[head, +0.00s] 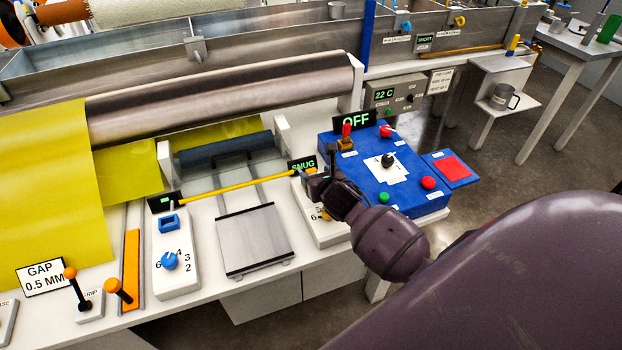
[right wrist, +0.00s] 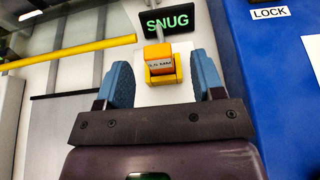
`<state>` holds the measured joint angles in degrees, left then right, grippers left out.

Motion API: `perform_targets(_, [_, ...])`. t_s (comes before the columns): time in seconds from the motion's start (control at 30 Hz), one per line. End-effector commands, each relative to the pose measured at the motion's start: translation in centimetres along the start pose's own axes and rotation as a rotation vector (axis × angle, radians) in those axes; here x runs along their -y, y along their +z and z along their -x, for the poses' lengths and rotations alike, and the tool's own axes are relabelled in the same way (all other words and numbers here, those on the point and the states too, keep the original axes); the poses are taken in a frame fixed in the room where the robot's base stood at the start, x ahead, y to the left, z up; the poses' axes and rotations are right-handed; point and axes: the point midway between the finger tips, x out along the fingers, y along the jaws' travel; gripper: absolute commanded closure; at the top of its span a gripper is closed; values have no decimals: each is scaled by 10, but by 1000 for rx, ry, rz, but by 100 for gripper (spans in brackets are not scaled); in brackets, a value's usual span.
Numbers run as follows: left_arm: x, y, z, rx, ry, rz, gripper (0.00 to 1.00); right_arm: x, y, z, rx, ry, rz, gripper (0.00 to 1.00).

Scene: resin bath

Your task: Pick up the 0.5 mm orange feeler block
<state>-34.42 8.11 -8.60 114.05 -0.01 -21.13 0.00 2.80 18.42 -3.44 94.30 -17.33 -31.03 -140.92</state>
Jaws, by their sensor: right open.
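The orange feeler block (right wrist: 158,52) stands in a small yellow holder (right wrist: 163,79) below the SNUG display in the right wrist view. A label on it ends in "MM"; its number is hard to read. My right gripper (right wrist: 162,66) is open, with one blue finger on each side of the block and a visible gap on both sides. In the head view my right gripper (head: 311,174) is at the right-hand white gap unit, where it hides most of the block. My left gripper is not in view.
The SNUG display (head: 302,164) stands just behind the gripper. A yellow bar (head: 240,184) runs to its left. A blue control box (head: 405,198) with knobs and buttons is close on the right. A steel plate (head: 253,240) lies left of the unit.

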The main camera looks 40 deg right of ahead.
Motion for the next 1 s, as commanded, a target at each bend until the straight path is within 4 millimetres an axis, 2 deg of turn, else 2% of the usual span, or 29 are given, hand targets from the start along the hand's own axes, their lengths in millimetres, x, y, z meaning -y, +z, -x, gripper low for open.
perform_targets(0.1, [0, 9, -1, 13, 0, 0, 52, -2, -2, -17, -2, -1, -1, 38])
perform_targets(0.2, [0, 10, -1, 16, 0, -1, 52, -2, -2, -26, -2, 0, 0, 38])
perform_targets(0.5, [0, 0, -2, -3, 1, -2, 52, -2, 0, -29, 0, 0, 0, 38])
perform_targets(0.57, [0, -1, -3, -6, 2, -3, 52, -2, 0, -29, 0, 0, 0, 46])
perform_targets(0.87, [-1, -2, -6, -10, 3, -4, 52, -2, 0, -29, -1, 0, 0, 92])
perform_targets(1.0, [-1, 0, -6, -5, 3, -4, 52, -2, 0, -29, 0, 0, 0, 92])
